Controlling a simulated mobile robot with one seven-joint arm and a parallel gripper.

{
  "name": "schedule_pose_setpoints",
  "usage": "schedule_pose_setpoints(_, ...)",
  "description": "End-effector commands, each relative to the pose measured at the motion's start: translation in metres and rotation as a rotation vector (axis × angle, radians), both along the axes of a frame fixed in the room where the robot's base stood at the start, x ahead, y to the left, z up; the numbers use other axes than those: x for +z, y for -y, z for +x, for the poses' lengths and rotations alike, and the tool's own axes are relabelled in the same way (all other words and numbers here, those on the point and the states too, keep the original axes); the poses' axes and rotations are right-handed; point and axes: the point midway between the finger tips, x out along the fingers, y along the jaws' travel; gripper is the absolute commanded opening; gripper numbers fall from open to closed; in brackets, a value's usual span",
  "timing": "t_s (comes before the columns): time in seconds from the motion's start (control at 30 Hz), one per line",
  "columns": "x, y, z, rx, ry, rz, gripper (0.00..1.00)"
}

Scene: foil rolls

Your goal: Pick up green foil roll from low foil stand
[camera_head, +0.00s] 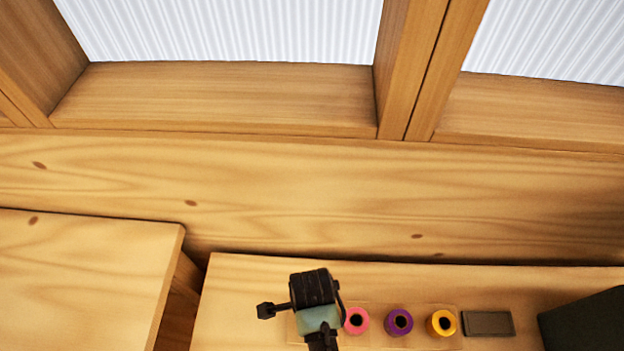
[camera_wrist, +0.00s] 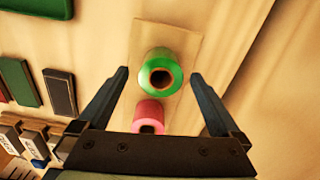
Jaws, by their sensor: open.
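In the wrist view the green foil roll (camera_wrist: 150,60) stands end-on, with its dark core hole facing the camera. It is on the low foil stand (camera_wrist: 188,42), a flat pale wooden board. My gripper (camera_wrist: 159,75) is open, with one finger to each side of the green roll in the picture and gaps between. I cannot tell how far above the roll the fingertips are. In the head view my gripper (camera_head: 318,300) is over the left end of the stand (camera_head: 420,344); the green roll is not clearly visible there, probably hidden by the gripper.
A pink roll (camera_head: 356,311) stands beside the green one, then purple (camera_head: 390,322) and yellow (camera_head: 433,323) rolls. A dark flat block (camera_head: 488,323) and a dark box (camera_head: 590,322) are to the right. A wooden wall (camera_head: 300,190) is behind; a higher wooden surface (camera_head: 80,270) is left.

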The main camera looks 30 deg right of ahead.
Motion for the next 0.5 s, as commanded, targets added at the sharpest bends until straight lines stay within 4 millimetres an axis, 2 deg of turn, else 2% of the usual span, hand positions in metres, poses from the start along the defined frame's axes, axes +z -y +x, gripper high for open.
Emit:
schedule_pose_setpoints(0.1,-0.015,0.0,0.0,0.0,-0.002,0.001,1.0)
schedule_pose_setpoints(0.2,-0.022,0.0,0.0,0.0,0.0,0.0,1.0)
schedule_pose_setpoints(0.43,-0.023,0.0,0.0,0.0,0.002,-0.001,1.0)
schedule_pose_setpoints(0.47,-0.023,0.0,0.0,0.0,0.001,0.0,0.98)
schedule_pose_setpoints(0.5,-0.023,0.0,0.0,0.0,0.001,0.0,0.91)
